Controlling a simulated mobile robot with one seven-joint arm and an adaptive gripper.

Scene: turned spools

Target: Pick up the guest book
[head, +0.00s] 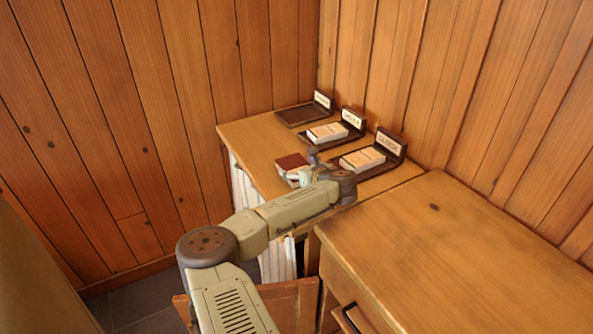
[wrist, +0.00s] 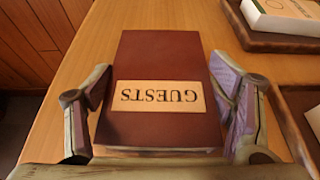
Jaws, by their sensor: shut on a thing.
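The guest book (head: 291,162) is dark red, near the front left edge of the wooden tabletop in the head view. In the wrist view the guest book (wrist: 160,55) fills the middle, its pale label reading "GUESTS" upside down. My gripper (wrist: 162,105) has one finger against each long side of the book and is shut on it. In the head view my gripper (head: 307,173) is small and partly hidden by my own wrist. I cannot tell whether the book touches the tabletop or is slightly above it.
Three dark trays with upright label plates stand along the back: the far one (head: 292,116) is empty, the middle one holds a cream book (head: 327,132), the near one another cream book (head: 362,159). A wooden cabinet (head: 450,250) stands front right. Plank walls close the corner.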

